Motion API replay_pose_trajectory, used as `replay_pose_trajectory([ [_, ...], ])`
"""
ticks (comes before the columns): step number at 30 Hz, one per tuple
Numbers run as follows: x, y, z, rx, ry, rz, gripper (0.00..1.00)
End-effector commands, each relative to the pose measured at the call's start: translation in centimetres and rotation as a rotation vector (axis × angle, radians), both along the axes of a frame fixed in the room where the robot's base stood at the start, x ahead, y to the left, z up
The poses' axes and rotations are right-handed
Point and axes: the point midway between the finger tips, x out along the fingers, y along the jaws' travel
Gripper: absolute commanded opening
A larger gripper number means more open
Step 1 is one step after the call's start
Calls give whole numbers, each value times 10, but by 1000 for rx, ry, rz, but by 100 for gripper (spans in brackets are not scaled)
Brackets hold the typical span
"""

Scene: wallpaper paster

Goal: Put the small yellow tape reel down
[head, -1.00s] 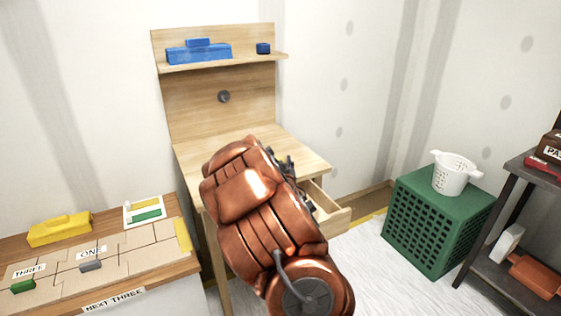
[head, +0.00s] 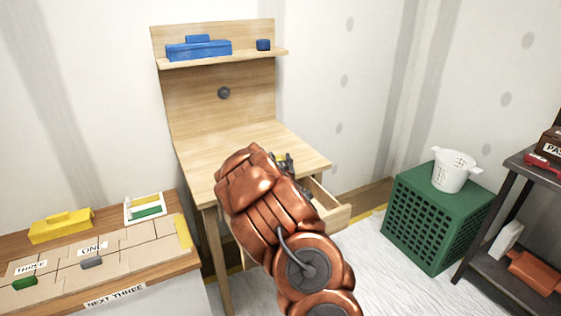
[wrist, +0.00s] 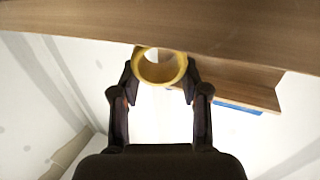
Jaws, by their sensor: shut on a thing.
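The small yellow tape reel (wrist: 160,67) is a round ring with an open hole, seen in the wrist view between the fingertips of my gripper (wrist: 161,80). The gripper is shut on it. In the head view my gripper (head: 284,163) is beyond my copper-coloured arm, over the right part of the wooden desk (head: 235,143). Only a small bit of yellow shows there. My arm hides most of the reel, and I cannot tell whether it touches the desk.
The desk's drawer (head: 335,212) is open at the right front. A shelf above holds a blue toolbox (head: 198,50) and a small blue object (head: 263,45). A green crate (head: 430,225) with a white bucket (head: 454,171) stands right. The desk's left part is clear.

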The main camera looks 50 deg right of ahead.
Motion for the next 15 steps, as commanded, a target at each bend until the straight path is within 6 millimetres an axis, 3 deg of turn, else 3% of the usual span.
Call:
replay_pose_trajectory([
  [15,0,0,-10,1,1,-1,3],
])
